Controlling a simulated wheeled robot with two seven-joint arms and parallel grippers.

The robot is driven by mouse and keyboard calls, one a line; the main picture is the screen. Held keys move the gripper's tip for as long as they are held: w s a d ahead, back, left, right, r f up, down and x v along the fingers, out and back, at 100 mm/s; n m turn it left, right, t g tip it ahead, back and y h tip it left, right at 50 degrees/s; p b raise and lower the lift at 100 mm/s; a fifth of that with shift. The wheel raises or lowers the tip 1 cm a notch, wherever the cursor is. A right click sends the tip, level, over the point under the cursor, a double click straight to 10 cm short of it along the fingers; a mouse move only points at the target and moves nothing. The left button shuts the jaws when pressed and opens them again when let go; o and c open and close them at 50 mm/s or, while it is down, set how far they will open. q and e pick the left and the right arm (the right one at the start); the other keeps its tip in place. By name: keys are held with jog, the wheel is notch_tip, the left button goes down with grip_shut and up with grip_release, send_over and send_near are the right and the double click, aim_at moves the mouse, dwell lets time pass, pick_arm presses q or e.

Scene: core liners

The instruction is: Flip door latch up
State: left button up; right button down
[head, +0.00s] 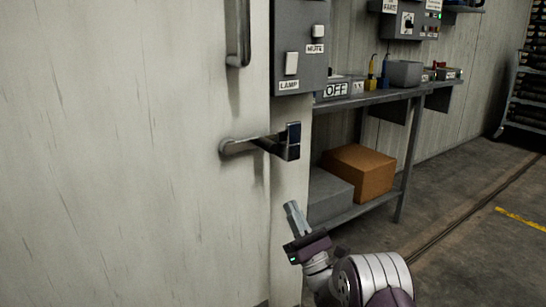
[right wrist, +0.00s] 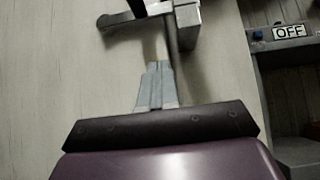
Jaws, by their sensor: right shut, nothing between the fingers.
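The door latch (head: 262,144) is a grey metal lever on the pale door (head: 120,150). It lies roughly level and ends in a dark block (head: 292,141) near the door's right edge. My right gripper (head: 291,205) is below the latch, apart from it in the head view, with its fingers shut and empty, pointing up. In the right wrist view the latch (right wrist: 125,20) shows at the top, beyond the fingertips (right wrist: 158,66). The exact gap in depth is hard to tell. My left gripper is not in view.
A vertical door handle (head: 240,35) is above the latch. A grey switch panel (head: 300,45) with LAMP and MUTE labels hangs right of it. A metal shelf table (head: 400,93) stands at the right, with a cardboard box (head: 360,171) on its lower shelf. Floor at right is open.

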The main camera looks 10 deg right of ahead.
aim_at(270, 144)
jog(key=shift+w+d, duration=0.1)
jog(key=s+r+b+x, duration=0.2)
jog(key=b+x, duration=0.2)
jog(key=x, duration=0.8)
jog(key=shift+w+d+r+b, duration=0.25)
jog(key=shift+b, duration=0.05)
jog(key=shift+d, duration=0.1)
